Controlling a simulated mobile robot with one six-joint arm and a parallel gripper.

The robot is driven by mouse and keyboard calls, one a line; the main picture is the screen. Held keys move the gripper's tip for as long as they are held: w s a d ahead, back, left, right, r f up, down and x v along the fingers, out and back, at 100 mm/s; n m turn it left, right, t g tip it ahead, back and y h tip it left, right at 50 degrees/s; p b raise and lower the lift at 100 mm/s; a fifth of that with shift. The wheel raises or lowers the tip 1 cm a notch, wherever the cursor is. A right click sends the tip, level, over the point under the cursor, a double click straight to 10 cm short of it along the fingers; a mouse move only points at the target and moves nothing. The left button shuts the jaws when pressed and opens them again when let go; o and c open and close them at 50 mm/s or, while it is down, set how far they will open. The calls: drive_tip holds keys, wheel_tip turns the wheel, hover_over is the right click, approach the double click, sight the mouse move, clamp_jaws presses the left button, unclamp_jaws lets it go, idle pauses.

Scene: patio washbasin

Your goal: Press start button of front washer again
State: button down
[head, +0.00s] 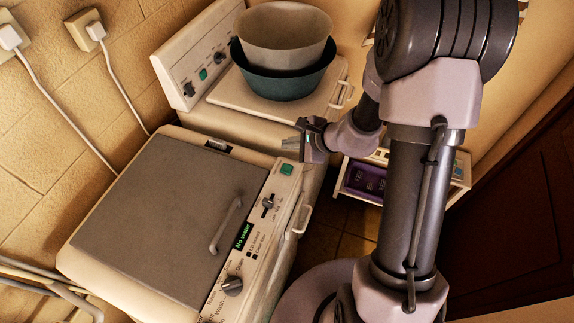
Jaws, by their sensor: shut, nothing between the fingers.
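The front washer (150,200) stands at the lower left with its grey lid closed. Its control panel (262,226) runs along the right edge. A green button (287,169) sits at the far end of this panel. Below it are a slider switch (268,203), a display (242,236) reading "No water" in green, and a round dial (232,285). My gripper (294,143) is shut and empty, just beyond the far end of the panel, close to the green button. It appears apart from the button, but its exact height is hard to tell.
A second washer (222,118) stands behind, with a grey bowl (284,30) nested in a teal basin (286,84) on top. A white handle (301,214) juts from the front washer's right side. An open purple-lined drawer (362,181) is behind my arm.

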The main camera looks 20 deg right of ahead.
drive_tip(key=b, duration=0.6)
hover_over(289, 170)
wheel_tip(289, 170, down, 8)
drive_tip(key=shift+f, duration=0.1)
drive_tip(key=shift+f+b, duration=0.35)
drive_tip(key=shift+b, duration=0.3)
drive_tip(key=shift+f, duration=0.1)
idle(1.0)
drive_tip(key=shift+f+b, duration=0.35)
drive_tip(key=shift+b, duration=0.4)
drive_tip(key=shift+f+b, duration=0.4)
drive_tip(key=shift+b, duration=0.2)
idle(0.4)
idle(0.6)
drive_tip(key=shift+r+p, duration=0.5)
drive_tip(key=shift+r, duration=0.4)
